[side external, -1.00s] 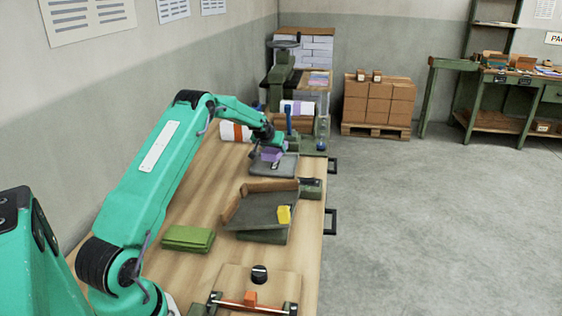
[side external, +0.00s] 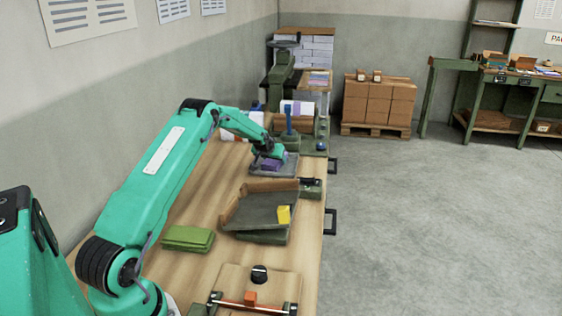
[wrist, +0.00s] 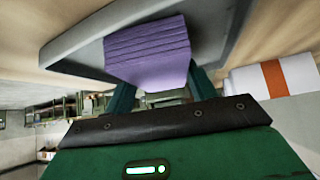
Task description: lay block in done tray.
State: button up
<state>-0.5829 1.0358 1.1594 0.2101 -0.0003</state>
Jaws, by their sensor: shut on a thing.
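A purple block (side external: 271,165) with grooved lines on its side is held in my gripper (side external: 268,154). In the wrist view the purple block (wrist: 148,50) shows between the two dark green fingers of my gripper (wrist: 163,88). A flat grey tray (side external: 289,168) lies under and around the block on the far part of the bench. The grey tray (wrist: 80,50) also fills the area behind the block in the wrist view. The block is over the tray or at its floor; I cannot tell whether it touches.
A blue post (side external: 289,120) and white rolls stand behind the grey tray. A board with a black knob (side external: 259,275) is at the front.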

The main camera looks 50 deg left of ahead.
jog(key=shift+f, duration=0.1)
jog(key=o, duration=1.1)
jog(key=shift+c, duration=0.2)
jog(key=shift+s+d+r, duration=0.1)
jog(key=shift+s+r, duration=0.05)
jog(key=shift+r, duration=0.2)
jog(key=v, duration=1.1)
jog(key=shift+s+r, duration=0.15)
jog(key=shift+s, duration=0.05)
jog(key=shift+d, duration=0.15)
